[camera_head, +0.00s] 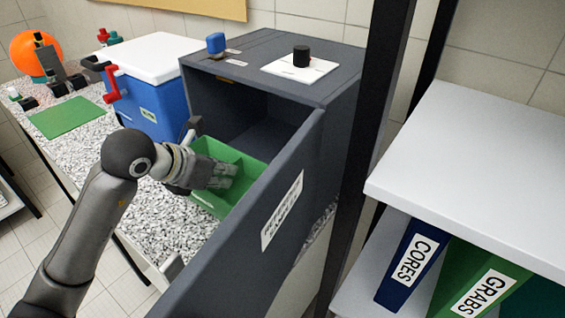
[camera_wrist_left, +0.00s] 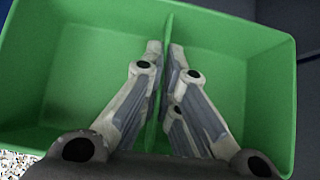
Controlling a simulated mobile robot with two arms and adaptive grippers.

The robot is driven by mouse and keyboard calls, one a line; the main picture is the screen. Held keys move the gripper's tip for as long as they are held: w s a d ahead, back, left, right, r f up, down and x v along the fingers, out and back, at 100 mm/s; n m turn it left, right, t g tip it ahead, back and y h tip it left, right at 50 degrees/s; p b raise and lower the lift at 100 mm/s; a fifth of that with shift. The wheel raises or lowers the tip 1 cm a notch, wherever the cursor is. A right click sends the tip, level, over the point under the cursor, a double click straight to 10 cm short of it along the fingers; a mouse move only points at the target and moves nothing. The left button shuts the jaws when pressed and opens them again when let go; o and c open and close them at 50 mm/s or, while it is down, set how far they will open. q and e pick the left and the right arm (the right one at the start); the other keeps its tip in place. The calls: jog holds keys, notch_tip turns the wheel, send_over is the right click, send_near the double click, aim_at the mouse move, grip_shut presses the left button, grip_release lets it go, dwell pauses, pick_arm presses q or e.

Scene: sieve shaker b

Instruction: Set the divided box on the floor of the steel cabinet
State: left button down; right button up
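The divided box (camera_head: 211,202) is green with a partition across its middle. It hangs in front of the open mouth of the grey steel cabinet (camera_head: 345,72), above the speckled counter. My left gripper (camera_head: 222,178) reaches into the box. In the left wrist view the fingers (camera_wrist_left: 166,62) are closed on the partition, one on each side, and both compartments of the box (camera_wrist_left: 215,60) look empty. The cabinet door (camera_head: 265,215) stands open toward the viewer. The cabinet's inside is dark and its visible floor looks bare. My right gripper is in neither view.
A blue cooler (camera_head: 165,100) with a white lid stands left of the cabinet. A blue-topped item (camera_head: 215,43) and a black cylinder (camera_head: 301,56) on a white sheet sit on the cabinet top. A dark post (camera_head: 375,130) and shelves with binders stand at the right.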

pick_arm(q)
jog(key=shift+w+d+p, duration=0.3)
jog(key=shift+w+d, duration=0.6)
jog(key=shift+w, duration=0.2)
jog(key=w+d, duration=0.1)
jog(key=w, duration=0.1)
jog(key=w+d, duration=0.4)
jog(key=w, duration=0.1)
jog(key=shift+d+f, duration=0.1)
jog(key=shift+d, duration=0.05)
jog(key=w+d, duration=0.1)
jog(key=w, duration=0.1)
jog(key=w+d, duration=0.2)
jog(key=shift+w+d, duration=0.2)
jog(key=shift+w, duration=0.15)
jog(key=shift+w+d, duration=0.15)
jog(key=shift+w, duration=0.1)
jog(key=shift+w+d+b, duration=0.1)
jog(key=shift+b, duration=0.2)
jog(key=shift+f, duration=0.4)
notch_tip(320, 180, down, 3)
jog(key=b, duration=0.2)
jog(key=shift+b, duration=0.3)
jog(key=shift+r, duration=0.1)
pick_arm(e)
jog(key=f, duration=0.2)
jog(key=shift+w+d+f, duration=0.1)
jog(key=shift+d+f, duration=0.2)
